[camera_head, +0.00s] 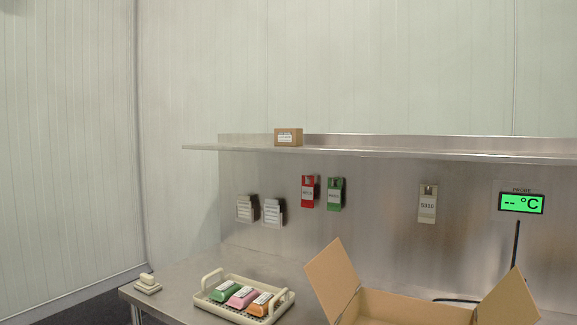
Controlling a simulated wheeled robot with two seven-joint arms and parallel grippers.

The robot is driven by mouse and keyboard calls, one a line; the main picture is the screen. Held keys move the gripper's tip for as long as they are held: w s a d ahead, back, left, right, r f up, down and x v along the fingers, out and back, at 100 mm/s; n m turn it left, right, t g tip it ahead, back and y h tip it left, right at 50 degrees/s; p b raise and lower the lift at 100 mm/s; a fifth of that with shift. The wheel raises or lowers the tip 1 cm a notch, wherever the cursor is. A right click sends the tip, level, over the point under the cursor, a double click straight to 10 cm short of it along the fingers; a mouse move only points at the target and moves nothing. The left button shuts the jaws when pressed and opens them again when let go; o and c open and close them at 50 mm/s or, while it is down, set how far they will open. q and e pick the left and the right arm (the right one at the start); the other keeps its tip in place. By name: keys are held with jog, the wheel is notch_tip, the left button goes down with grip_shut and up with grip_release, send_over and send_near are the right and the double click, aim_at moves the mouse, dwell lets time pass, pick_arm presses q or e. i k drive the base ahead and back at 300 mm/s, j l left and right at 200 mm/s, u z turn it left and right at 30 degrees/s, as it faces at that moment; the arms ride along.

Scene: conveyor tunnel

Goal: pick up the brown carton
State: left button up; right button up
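A large open brown carton (415,306) stands on the steel table at the bottom right. Its flaps are spread, and the frame's lower edge cuts it off; its inside is mostly hidden. A small closed brown carton (288,138) with a white label sits on the wall shelf, left of centre. The frames do not show which of the two the task means. Neither of my grippers is in view.
The steel shelf (400,153) runs above the table (180,290). A cream tray (217,312) holds green, pink and orange packs. A small cream block (148,285) sits at the left edge. Tags and a probe display (521,203) hang on the back wall; a black probe stands below.

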aim_at(290, 137)
jog(key=i+j+z, duration=0.1)
jog(key=z, duration=0.3)
jog(key=j+z, duration=0.1)
jog(key=z, duration=0.35)
jog(key=i+j+z, duration=0.1)
jog(key=z, duration=0.3)
jog(key=j+z, duration=0.35)
jog(key=j, duration=0.45)
jog(key=j+z, duration=0.35)
jog(key=j, duration=0.85)
jog(key=k+j, duration=0.1)
jog(key=j, duration=0.3)
